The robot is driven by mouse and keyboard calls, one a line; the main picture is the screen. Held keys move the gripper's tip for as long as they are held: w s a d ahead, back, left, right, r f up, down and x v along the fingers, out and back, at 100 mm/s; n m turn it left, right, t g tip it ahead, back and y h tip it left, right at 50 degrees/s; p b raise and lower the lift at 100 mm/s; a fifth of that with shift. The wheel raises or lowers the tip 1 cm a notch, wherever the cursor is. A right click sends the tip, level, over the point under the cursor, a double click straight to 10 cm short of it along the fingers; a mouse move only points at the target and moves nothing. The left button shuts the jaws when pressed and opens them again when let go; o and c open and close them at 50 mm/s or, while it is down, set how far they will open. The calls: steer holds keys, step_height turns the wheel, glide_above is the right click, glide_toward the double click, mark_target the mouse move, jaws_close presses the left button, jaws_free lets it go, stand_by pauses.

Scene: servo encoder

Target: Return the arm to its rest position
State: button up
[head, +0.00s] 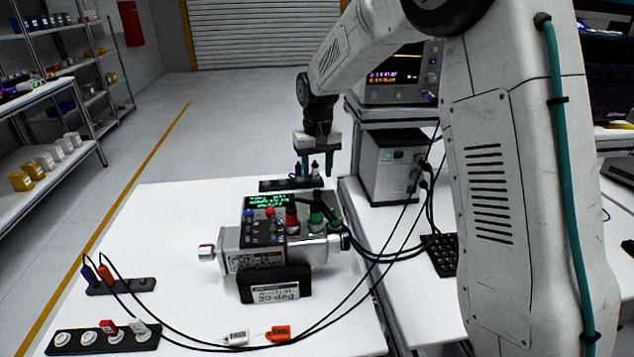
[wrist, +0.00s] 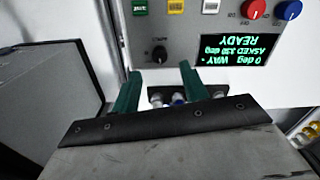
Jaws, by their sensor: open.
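My white arm reaches in from the right in the head view. My gripper (head: 317,166) points down above the black rack (head: 268,186) at the table's back edge. Its two green fingers are apart, and they also show in the wrist view (wrist: 160,82). Small plugs (wrist: 168,98) stand in the rack near the fingers, partly hidden by the gripper body. I see nothing held, though the exact gap between fingers and plugs cannot be told. The servo encoder unit (head: 285,248) sits in front of the gripper, with red and green connectors on top and a lit display (wrist: 238,50) reading READY.
Black cables (head: 335,310) loop across the white table (head: 190,220). Two plug racks (head: 120,286) (head: 85,342) lie at the left front. White and orange tags (head: 278,333) lie at the front. An instrument stack (head: 392,165) stands close right of the gripper.

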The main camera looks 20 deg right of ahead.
steer(key=shift+r, duration=1.25)
steer(key=shift+s+f, duration=0.25)
steer(key=shift+s, duration=0.1)
steer(key=s+d+r, duration=0.1)
steer(key=s+r, duration=0.2)
steer(key=s, duration=1)
steer(key=s+r+t, duration=0.1)
steer(key=s+r, duration=0.2)
steer(key=s, duration=1)
steer(key=s+d+r, duration=0.1)
steer(key=s+r, duration=0.2)
steer(key=s, duration=1)
steer(key=shift+s+d, duration=0.15)
steer(key=shift+d, duration=0.15)
